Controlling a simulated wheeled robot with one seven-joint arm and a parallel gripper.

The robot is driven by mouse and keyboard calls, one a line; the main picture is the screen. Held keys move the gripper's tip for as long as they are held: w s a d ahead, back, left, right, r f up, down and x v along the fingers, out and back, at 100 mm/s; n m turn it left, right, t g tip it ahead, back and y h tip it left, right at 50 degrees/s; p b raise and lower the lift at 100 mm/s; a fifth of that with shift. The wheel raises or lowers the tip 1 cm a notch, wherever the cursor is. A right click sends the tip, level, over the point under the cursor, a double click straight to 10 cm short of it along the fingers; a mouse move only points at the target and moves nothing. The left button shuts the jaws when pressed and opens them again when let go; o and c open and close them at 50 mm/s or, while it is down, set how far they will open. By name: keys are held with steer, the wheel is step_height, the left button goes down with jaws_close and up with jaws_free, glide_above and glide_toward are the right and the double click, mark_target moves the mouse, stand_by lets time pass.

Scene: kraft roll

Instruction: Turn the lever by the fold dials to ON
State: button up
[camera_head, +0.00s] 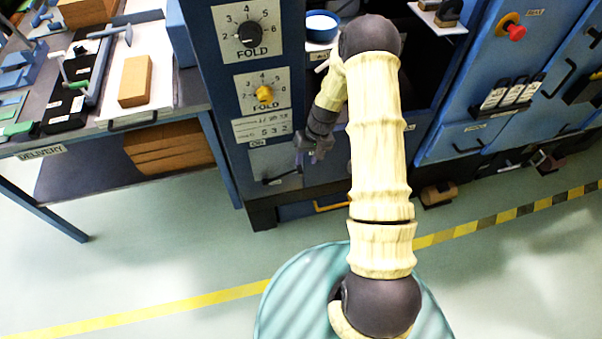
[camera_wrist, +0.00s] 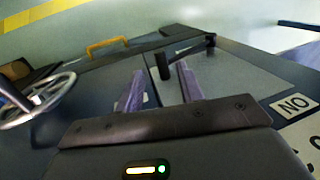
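The lever (camera_head: 283,177) is a black handle on a pale plate low on the blue machine, below the fold dials. In the head view it lies almost level, tilted slightly. An ON label (camera_head: 257,143) sits above the plate; in the wrist view this label (camera_wrist: 294,104) appears upside down. My gripper (camera_head: 318,152) is up and to the right of the lever in the head view. In the wrist view my gripper (camera_wrist: 161,70) is open, and the lever's black grip (camera_wrist: 163,66) appears between the fingertips, with gaps on both sides. Whether it is at fingertip depth is unclear.
The upper fold dial (camera_head: 250,34) is black, the lower one (camera_head: 264,94) yellow. A handwheel (camera_wrist: 38,100) and a yellow handle (camera_wrist: 106,46) are nearby. A delivery table (camera_head: 100,124) with tools stands left. An emergency button (camera_head: 514,31) is at right.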

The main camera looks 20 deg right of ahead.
mark_target(302, 172)
steer(key=x, duration=0.8)
steer(key=shift+f, duration=0.3)
jaws_close()
